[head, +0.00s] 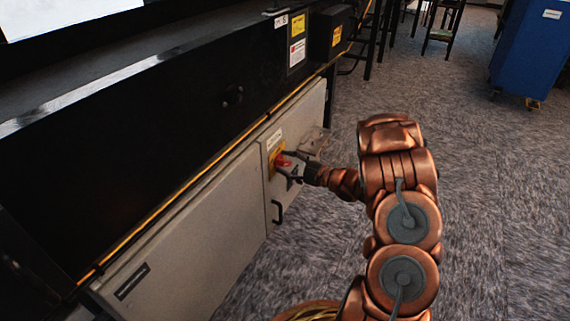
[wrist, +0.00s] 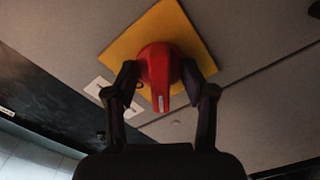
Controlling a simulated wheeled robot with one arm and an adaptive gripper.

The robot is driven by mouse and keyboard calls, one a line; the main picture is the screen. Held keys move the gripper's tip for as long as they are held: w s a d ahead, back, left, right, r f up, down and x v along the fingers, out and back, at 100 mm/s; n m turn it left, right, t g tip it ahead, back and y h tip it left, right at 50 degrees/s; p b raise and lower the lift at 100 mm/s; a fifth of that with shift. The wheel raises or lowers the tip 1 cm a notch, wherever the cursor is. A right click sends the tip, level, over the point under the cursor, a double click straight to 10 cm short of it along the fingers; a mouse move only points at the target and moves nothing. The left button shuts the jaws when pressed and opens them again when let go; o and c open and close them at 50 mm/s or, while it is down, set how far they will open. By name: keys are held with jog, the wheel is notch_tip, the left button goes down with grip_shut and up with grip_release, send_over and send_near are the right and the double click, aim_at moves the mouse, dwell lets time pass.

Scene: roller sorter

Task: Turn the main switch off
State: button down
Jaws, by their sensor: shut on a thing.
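The main switch is a red rotary knob (wrist: 158,72) on a yellow square plate (wrist: 185,28), fixed to a grey cabinet door. It also shows in the head view as a red knob (head: 283,162) on the cabinet's front. A pale mark sits near one end of the knob's grip. My gripper (wrist: 160,85) is shut on the knob, with one dark finger on each side of it. In the head view my gripper (head: 290,168) reaches the knob from the right. The fingers hide part of the knob's sides.
The grey cabinet (head: 190,235) runs along the left under a black machine body (head: 150,130). A black door handle (head: 277,212) lies below the switch. A blue bin (head: 530,55) and stools stand at the back. The carpet (head: 480,180) to the right is clear.

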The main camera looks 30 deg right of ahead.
jog(key=shift+w+a+r+n+b, duration=0.2)
jog(key=shift+w+n+b, duration=0.1)
jog(key=shift+n+b, duration=0.1)
jog(key=n, duration=0.2)
jog(key=shift+n, duration=0.4)
jog(key=n, duration=0.5)
jog(key=c, duration=1)
grip_release()
jog(key=shift+a, duration=0.15)
jog(key=shift+c, duration=0.2)
jog(key=shift+d, duration=0.25)
jog(key=shift+s+d, duration=0.1)
jog(key=shift+s, duration=0.1)
jog(key=shift+f+v, duration=0.2)
jog(key=shift+v, duration=3.15)
